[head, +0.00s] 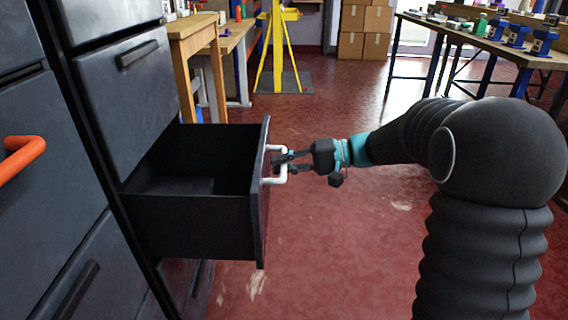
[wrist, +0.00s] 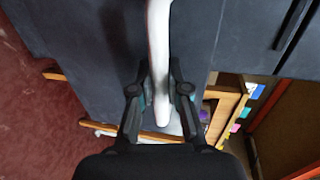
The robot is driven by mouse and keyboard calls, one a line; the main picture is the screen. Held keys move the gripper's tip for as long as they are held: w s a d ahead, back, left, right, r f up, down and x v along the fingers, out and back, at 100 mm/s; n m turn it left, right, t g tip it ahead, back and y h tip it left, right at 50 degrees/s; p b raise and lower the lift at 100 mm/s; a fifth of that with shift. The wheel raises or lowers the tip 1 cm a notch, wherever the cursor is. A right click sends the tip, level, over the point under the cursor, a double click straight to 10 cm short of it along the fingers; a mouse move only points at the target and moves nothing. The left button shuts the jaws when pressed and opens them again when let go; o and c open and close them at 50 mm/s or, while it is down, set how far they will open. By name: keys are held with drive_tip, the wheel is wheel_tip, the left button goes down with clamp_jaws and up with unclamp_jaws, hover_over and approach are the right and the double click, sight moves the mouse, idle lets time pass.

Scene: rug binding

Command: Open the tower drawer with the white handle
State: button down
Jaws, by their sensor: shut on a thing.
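The tower drawer (head: 190,225) is dark grey and stands pulled out from its tower in the head view, its empty inside showing. Its white handle (head: 270,165) is on the front panel, facing right. My gripper (head: 283,162) is at the handle, with its fingers around the bar. In the wrist view the white handle (wrist: 159,60) runs down between the two fingertips of my gripper (wrist: 160,90), which are shut on it. The drawer front (wrist: 100,50) fills much of the wrist view behind the handle.
An orange handle (head: 22,155) sits on a closed front at the left. Another closed drawer with a dark handle (head: 137,54) is above the open one. A wooden bench (head: 190,30) stands behind the tower. The red floor (head: 330,240) is clear to the right of the drawer.

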drive_tip(key=c, duration=1.1)
unclamp_jaws()
drive_tip(key=shift+c, duration=0.2)
drive_tip(key=shift+d, duration=0.1)
drive_tip(key=v, duration=1.1)
drive_tip(key=shift+d, duration=0.45)
